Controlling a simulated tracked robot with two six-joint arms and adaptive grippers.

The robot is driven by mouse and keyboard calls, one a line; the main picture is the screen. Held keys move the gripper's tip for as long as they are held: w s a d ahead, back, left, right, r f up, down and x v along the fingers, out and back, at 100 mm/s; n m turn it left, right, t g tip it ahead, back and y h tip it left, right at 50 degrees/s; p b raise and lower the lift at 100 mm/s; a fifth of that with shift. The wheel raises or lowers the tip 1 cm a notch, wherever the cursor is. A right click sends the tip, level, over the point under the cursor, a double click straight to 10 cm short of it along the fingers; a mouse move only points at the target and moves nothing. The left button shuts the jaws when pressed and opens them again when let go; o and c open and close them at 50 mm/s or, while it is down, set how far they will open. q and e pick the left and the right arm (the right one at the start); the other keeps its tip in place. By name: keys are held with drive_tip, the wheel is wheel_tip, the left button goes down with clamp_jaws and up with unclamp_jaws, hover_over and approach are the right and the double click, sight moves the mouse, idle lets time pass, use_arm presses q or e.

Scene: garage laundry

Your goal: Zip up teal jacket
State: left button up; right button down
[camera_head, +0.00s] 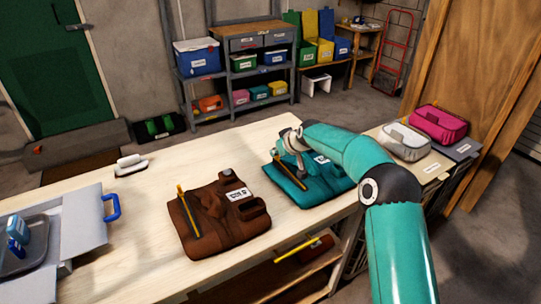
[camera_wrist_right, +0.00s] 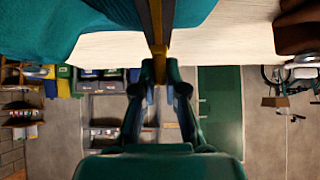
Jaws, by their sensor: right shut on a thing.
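The teal jacket (camera_head: 320,191) lies folded on the wooden table, right of the middle in the head view. A zipper with yellow edging starts near its upper left. My right gripper (camera_head: 302,172) reaches down over the jacket and partly hides it. In the right wrist view the jacket (camera_wrist_right: 60,25) fills the upper left. There my right gripper (camera_wrist_right: 160,62) is shut at the dark, yellow-edged zipper strip (camera_wrist_right: 157,20). The small pull between the fingertips is hard to make out. My left gripper is not in view.
A brown jacket (camera_head: 215,215) with its own yellow zipper lies left of the teal one. An iron (camera_head: 131,164) and an open grey box (camera_head: 85,235) are further left. White (camera_head: 404,142) and pink (camera_head: 438,124) pouches lie at right. Bare table lies behind the jackets.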

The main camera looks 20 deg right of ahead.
drive_tip(key=c, duration=1.2)
unclamp_jaws()
drive_tip(key=shift+w+a, duration=0.1)
drive_tip(key=shift+a, duration=0.05)
drive_tip(key=a+v, duration=0.1)
drive_tip(key=v, duration=1)
drive_tip(key=shift+s+d+r, duration=0.3)
drive_tip(key=shift+s+d, duration=0.05)
drive_tip(key=shift+d, duration=0.15)
